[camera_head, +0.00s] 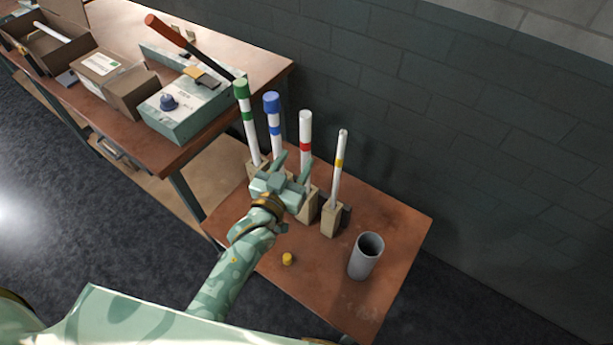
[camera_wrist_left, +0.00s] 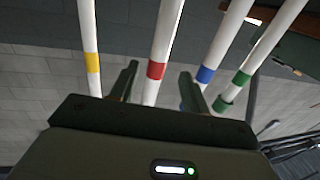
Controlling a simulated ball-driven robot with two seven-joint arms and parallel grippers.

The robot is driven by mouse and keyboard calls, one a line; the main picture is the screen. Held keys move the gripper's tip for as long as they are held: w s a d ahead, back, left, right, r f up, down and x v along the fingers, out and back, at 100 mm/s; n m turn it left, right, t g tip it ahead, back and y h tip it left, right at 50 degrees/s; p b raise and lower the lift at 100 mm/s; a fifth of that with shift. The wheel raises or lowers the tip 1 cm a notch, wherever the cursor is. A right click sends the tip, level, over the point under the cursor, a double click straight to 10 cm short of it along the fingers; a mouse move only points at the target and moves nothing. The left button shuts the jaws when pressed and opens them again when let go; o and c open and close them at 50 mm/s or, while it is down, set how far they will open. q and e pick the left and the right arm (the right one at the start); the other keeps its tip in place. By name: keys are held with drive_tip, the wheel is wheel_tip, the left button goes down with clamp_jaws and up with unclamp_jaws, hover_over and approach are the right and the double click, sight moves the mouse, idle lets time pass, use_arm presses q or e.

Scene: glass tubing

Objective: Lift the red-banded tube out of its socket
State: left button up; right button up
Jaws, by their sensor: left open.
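The red-banded tube (camera_head: 305,135) is white and stands upright in a wooden socket block (camera_head: 309,205) on the small brown table. It also shows in the left wrist view (camera_wrist_left: 164,40), with its red band between my two fingers. My left gripper (camera_head: 291,165) is open, close to the tube; in the left wrist view its fingers (camera_wrist_left: 157,82) stand on either side of the tube. I cannot tell whether they touch it. The hand hides part of the tube's lower end and its block. My right gripper is not in view.
A blue-banded tube (camera_head: 275,119) and a green-banded tube (camera_head: 249,124) stand to the left, and a yellow-banded tube (camera_head: 338,171) to the right. A grey cylinder (camera_head: 364,258) and a small yellow cap (camera_head: 287,259) are on the table (camera_head: 400,235). A grey wall is behind.

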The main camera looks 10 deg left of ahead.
sight(303, 149)
use_arm(q)
drive_tip(key=w, duration=0.3)
drive_tip(key=w+d+b, duration=0.1)
drive_tip(key=w, duration=0.1)
drive_tip(key=shift+w+d+r, duration=0.15)
drive_tip(key=shift+w+d, duration=0.05)
drive_tip(key=shift+w, duration=0.2)
clamp_jaws()
